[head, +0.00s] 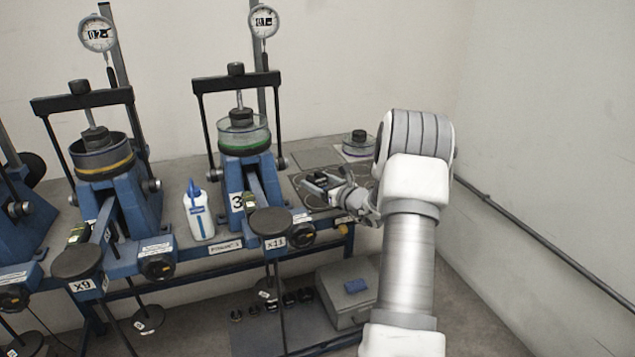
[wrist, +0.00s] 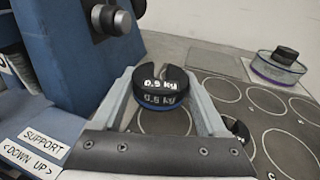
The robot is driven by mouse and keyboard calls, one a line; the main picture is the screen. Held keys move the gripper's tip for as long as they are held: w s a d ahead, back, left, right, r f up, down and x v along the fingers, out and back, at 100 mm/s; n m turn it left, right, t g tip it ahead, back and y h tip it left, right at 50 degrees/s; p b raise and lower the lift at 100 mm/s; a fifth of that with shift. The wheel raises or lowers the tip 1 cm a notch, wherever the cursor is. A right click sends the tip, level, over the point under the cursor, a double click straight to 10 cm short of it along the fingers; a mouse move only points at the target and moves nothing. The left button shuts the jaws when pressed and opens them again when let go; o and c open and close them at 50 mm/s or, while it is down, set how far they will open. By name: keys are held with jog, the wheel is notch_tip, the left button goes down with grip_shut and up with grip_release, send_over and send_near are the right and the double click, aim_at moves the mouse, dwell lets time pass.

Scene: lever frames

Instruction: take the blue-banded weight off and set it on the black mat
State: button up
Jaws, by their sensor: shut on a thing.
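The blue-banded weight (wrist: 160,92) is a black slotted disc with white "0.5 kg" lettering and a blue band low on its side. My gripper (wrist: 163,100) is shut on it, one finger on each side; the weight looks level. In the head view my gripper (head: 338,192) is over the right end of the bench, with the dark weight (head: 319,182) at its tip. A dark mat with outlined circles (wrist: 207,93) lies below and beyond the weight. One circle shows under the weight. I cannot tell how large the gap to the mat is.
Another black weight (wrist: 240,130) sits partly hidden behind the right finger. A purple-banded dish (head: 358,144) stands at the back right. The nearest blue press (head: 258,180) is close on the left. A white bottle (head: 198,212) stands between presses. Several circles on the mat are bare.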

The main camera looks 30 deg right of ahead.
aim_at(318, 205)
jog(key=shift+f+b, duration=1.2)
jog(key=shift+f, duration=1.5)
jog(key=shift+f+b, duration=0.45)
jog(key=shift+b, duration=0.05)
jog(key=o, duration=1.5)
jog(key=shift+o, duration=0.3)
jog(key=shift+f, duration=0.1)
